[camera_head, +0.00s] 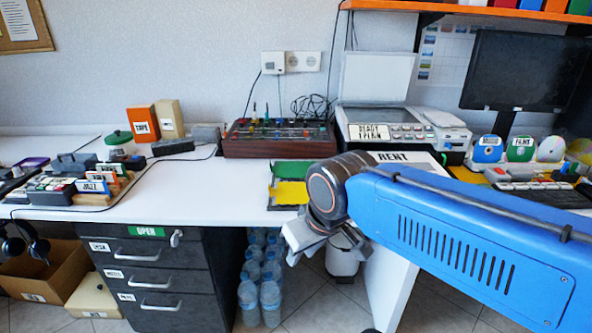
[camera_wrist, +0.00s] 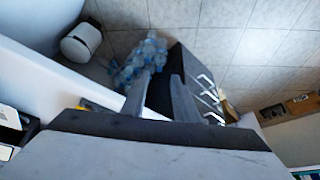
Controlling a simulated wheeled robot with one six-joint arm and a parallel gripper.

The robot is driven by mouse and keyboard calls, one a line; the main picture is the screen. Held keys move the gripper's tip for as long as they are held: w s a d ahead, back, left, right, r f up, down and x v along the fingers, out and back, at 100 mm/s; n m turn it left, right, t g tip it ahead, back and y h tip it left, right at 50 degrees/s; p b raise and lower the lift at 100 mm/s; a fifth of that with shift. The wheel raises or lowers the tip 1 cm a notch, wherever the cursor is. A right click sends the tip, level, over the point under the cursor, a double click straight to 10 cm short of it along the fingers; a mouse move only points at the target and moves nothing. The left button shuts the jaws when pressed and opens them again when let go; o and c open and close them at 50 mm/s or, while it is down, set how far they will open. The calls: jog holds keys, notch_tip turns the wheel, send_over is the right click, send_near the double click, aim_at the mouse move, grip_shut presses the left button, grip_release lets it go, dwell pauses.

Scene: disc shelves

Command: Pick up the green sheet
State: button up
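A green sheet (camera_head: 292,170) lies on the white desk in the head view, just left of my arm's wrist. A yellow sheet (camera_head: 289,193) lies in front of it, close against it. My gripper (camera_head: 300,250) hangs in front of the desk's front edge, nearer to the camera than both sheets, and points downward. In the wrist view my gripper (camera_wrist: 158,92) shows two fingers apart with nothing between them. I cannot make out the green sheet in the wrist view.
Behind the sheets stands a brown box with colored knobs (camera_head: 278,138). A printer (camera_head: 400,125) is to its right. The desk is clear left of the sheets (camera_head: 200,185). Below are a drawer cabinet (camera_head: 150,275) and several water bottles (camera_head: 270,295).

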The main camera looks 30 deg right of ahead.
jog(key=w+d+r+m+g+h, duration=0.1)
jog(key=w+d+r+m+h, duration=0.15)
jog(key=w+r, duration=1)
jog(key=m+g+h, duration=0.2)
jog(key=m, duration=0.2)
send_near(270, 165)
jog(key=f, duration=0.3)
jog(key=shift+d+f, duration=0.15)
jog(key=shift+d, duration=0.15)
jog(key=shift+w+d+x, duration=0.1)
jog(key=shift+d+x, duration=0.05)
jog(key=shift+x, duration=1.15)
jog(key=shift+w+d+x, duration=0.1)
jog(key=shift+d+x, duration=0.05)
jog(key=shift+x, duration=1.15)
grip_shut()
